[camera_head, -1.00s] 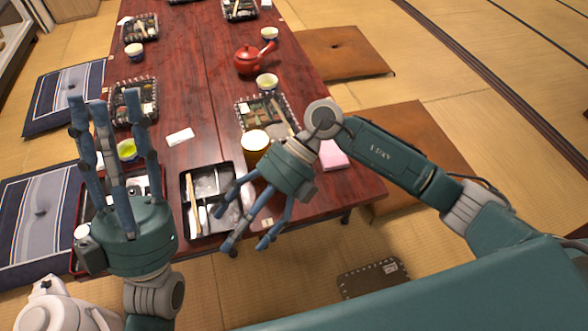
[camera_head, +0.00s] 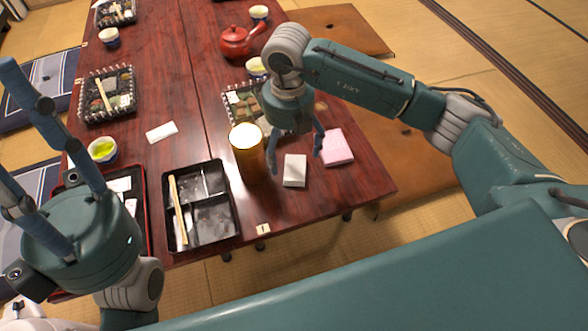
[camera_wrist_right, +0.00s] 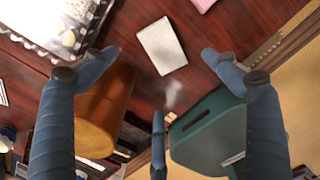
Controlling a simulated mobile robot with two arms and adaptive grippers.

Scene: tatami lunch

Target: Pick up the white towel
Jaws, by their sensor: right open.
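A small white folded towel (camera_head: 294,171) lies on the red-brown table (camera_head: 285,205) near its front right. In the right wrist view the white towel (camera_wrist_right: 162,46) lies flat beyond the fingertips, between the two side fingers. My right gripper (camera_head: 296,160) points down just above and behind the towel. Its fingers are spread and empty; it also shows in the wrist view (camera_wrist_right: 158,72). A second white folded cloth (camera_head: 161,132) lies farther left on the table. My left gripper (camera_head: 40,150) is at the left edge, fingers up and spread, with nothing seen in it.
A tall amber glass (camera_head: 247,155) stands just left of the right gripper; it looks close in the wrist view (camera_wrist_right: 103,108). A pink folded cloth (camera_head: 337,147) lies to the right. An open black divided box (camera_head: 236,215) is left. A red teapot (camera_head: 235,42) stands farther back.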

